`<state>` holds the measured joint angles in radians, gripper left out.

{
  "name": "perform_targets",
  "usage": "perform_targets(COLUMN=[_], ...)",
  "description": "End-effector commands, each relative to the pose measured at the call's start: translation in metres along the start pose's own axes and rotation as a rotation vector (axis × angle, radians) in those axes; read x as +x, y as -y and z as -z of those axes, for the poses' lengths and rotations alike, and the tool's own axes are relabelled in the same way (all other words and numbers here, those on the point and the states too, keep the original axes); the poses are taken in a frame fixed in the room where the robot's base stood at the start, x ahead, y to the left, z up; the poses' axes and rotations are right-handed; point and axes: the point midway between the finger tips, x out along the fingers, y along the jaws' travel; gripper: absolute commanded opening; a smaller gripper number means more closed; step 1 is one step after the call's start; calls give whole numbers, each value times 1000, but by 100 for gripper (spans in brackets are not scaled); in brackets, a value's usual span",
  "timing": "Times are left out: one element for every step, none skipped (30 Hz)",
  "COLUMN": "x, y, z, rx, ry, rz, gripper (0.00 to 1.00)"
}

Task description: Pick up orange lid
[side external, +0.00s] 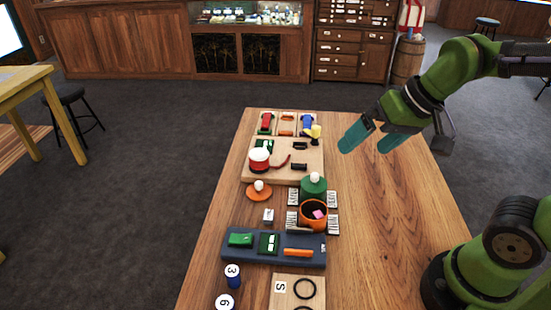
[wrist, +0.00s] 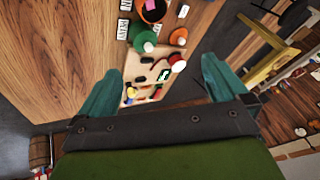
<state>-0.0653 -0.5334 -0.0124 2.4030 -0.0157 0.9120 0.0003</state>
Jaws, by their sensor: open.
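The orange lid (side external: 259,192) lies on the table left of the orange pot, with a white knob on top. The lid also shows in the wrist view (wrist: 178,36), near the top. My gripper (side external: 368,141) is open and empty, raised over the right side of the table. Its two teal fingers stand apart in the wrist view (wrist: 160,88). The gripper is well to the right of the lid and not touching it. The orange pot (side external: 314,215) is uncovered and holds a pink block (side external: 319,214).
A dark tray (side external: 274,260) with colored pieces lies nearer. The right side of the table (side external: 385,220) is clear.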

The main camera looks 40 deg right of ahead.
Motion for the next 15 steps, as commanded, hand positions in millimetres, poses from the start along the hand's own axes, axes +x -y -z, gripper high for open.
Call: perform_targets(x=[10, 15, 22, 27, 33, 42, 49, 56, 67, 75, 84, 96, 105, 115, 128], y=[8, 12, 18, 22, 27, 33, 37, 42, 47, 52, 56, 61, 66, 70, 75], z=[12, 19, 28, 36, 42, 51, 58, 64, 73, 79, 85, 92, 97, 102, 108], rx=[-8, -12, -15, -19, -21, -24, -25, -26, -26, -26, -27, -26, -27, -26, -25], ry=[46, 67, 97, 116, 137, 164, 183, 203, 228, 246, 263, 286, 302, 318, 336], rz=[-13, -21, -32, -41, -50, -64, -75, -86, -104, -116, -131, -150, -165, -181, -204], gripper=[100, 100, 100, 100, 100, 100, 100, 100, 100, 100, 100, 100, 100, 100, 100])
